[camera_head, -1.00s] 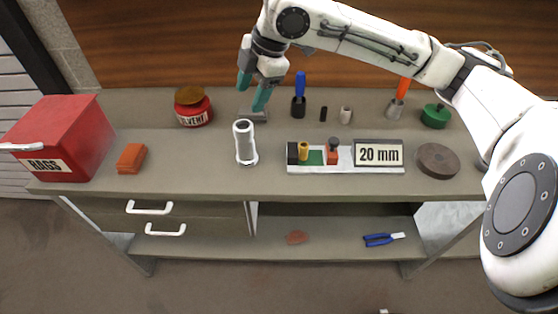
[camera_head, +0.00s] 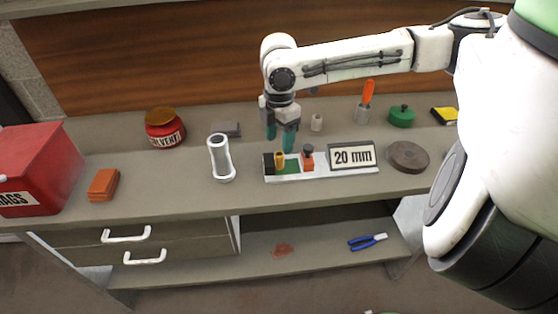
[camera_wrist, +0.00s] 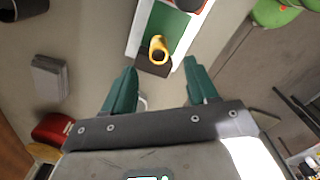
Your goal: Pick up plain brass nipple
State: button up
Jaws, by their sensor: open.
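The plain brass nipple (camera_head: 280,158) is a small yellow-gold piece standing on the left part of a white holder with a green patch (camera_head: 290,169). The wrist view shows it from above as a gold ring with an open bore (camera_wrist: 158,48), with a dark block beside it. My gripper (camera_head: 279,138) points down, just above or behind the nipple. In the wrist view its teal fingers (camera_wrist: 162,70) are apart with nothing between them, and the nipple lies a little beyond the tips. I cannot tell the exact height gap.
An orange-red piece (camera_head: 307,157) stands right of the nipple, with a "20 mm" sign (camera_head: 353,156) beyond it. A black block (camera_head: 268,163) is at its left. A white pipe (camera_head: 221,158) stands further left. A brown disc (camera_head: 408,157) lies right.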

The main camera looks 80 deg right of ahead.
aim_at(279, 154)
jog(key=shift+d+f, duration=0.1)
jog(key=shift+f, duration=2.2)
grip_shut()
